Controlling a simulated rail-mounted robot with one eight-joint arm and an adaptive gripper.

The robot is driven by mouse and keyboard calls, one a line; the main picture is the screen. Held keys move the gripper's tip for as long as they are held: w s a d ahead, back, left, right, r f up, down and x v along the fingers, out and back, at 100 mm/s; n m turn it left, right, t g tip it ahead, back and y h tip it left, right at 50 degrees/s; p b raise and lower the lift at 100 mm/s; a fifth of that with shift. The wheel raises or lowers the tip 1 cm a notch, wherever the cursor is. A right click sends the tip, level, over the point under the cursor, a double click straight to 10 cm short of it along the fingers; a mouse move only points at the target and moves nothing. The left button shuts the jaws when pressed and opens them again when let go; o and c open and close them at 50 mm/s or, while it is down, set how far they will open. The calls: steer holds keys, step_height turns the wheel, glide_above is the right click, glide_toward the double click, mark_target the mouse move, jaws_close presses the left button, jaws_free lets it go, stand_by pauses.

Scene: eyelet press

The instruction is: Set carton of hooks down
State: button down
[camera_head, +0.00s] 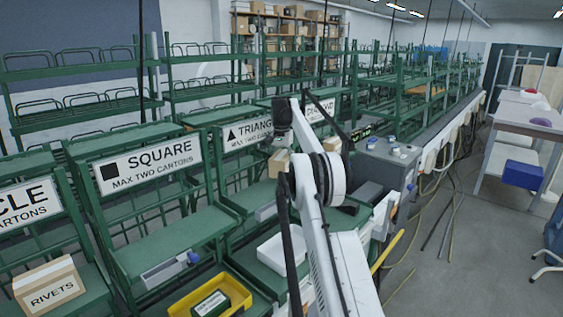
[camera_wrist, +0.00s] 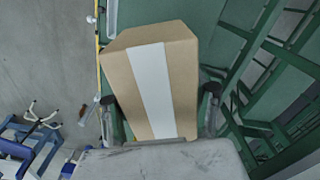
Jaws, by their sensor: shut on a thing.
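A brown carton (camera_wrist: 187,80) with a white strip down its face fills the middle of the wrist view. My gripper (camera_wrist: 158,97) is shut on it, one dark finger at each side. No label on the carton is readable. In the head view, brown cardboard (camera_head: 278,163) shows beside my wrist, partly hidden by my arm; I cannot tell whether it is the held carton. A second brown patch (camera_head: 332,144) shows to the right of my wrist. My fingertips are not clear in the head view. What lies directly under the carton is hidden.
Green racks carry signs: SQUARE (camera_head: 148,164), TRIANGLE (camera_head: 248,133) and a partly visible CIRCLE sign (camera_head: 27,203). A RIVETS carton (camera_head: 48,287) sits low left. A yellow tray (camera_head: 236,288) and a white bin (camera_head: 279,252) are near my arm.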

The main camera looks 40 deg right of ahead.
mark_target(282, 155)
steer(key=shift+f+p, duration=0.3)
steer(key=shift+f, duration=1.55)
steer(key=shift+f, duration=0.15)
steer(key=c, duration=0.7)
jaws_free()
steer(key=shift+s, duration=0.1)
step_height(282, 155, up, 11)
steer(key=shift+f+p, duration=0.15)
steer(key=shift+p, duration=0.8)
steer(key=shift+r+p, duration=0.8)
